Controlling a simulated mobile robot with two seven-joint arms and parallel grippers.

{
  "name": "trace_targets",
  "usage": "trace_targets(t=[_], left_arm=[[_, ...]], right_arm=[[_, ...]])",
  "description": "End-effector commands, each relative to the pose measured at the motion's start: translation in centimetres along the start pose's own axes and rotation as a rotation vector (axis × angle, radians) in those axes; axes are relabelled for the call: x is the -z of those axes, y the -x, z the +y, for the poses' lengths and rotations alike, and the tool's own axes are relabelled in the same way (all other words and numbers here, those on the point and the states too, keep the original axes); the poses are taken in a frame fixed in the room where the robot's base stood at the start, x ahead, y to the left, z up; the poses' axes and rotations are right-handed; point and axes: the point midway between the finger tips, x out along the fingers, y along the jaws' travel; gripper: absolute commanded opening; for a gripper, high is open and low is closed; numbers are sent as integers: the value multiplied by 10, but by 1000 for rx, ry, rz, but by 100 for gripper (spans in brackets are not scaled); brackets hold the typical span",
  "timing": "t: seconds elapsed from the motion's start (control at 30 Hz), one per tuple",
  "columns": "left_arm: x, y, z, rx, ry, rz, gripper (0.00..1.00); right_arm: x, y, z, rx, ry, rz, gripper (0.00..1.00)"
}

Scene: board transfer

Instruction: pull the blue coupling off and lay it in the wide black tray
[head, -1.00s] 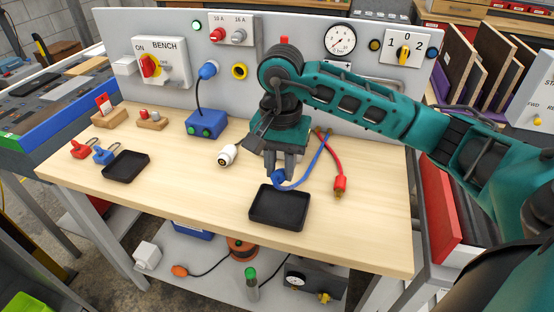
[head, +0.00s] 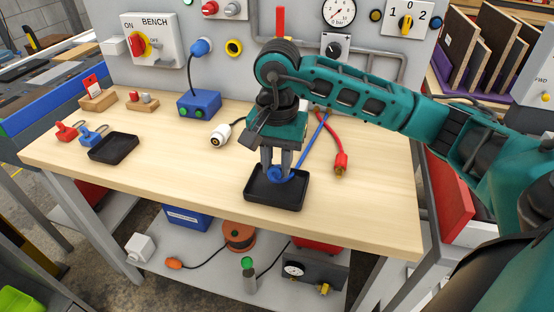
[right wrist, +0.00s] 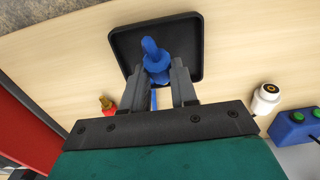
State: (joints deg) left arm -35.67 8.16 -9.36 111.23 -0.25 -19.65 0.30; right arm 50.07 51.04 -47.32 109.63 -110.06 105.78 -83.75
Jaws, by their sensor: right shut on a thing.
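The blue coupling (head: 277,173) is on the end of a blue hose (head: 312,146). My right gripper (head: 278,172) is shut on it, over the wide black tray (head: 262,199) near the table's front edge. In the right wrist view the coupling (right wrist: 154,60) sits between the two fingers (right wrist: 168,82), with the tray (right wrist: 193,40) around and beneath it. I cannot tell whether the coupling touches the tray floor. My left gripper is not in view.
A red hose with a red coupling (head: 341,162) lies right of the tray. A white plug (head: 221,136) lies behind it to the left. The front right of the table is clear.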

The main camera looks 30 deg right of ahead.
Motion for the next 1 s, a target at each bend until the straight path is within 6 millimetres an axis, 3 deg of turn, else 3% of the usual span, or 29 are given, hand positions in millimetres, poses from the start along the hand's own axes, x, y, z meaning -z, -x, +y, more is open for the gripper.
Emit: trace_targets(t=[0.13, 0.47, 0.5, 0.8, 1.0], left_arm=[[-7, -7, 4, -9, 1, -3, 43], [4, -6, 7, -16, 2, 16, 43], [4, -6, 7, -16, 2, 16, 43], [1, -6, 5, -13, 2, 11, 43], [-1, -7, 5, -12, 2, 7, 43]], right_arm=[[0, -13, 0, 0, -1, 1, 0], [0, -14, 0, 0, -1, 0, 0], [0, -14, 0, 0, -1, 0, 29], [0, -14, 0, 0, 0, 0, 57], [0, -14, 0, -1, 0, 0, 57]])
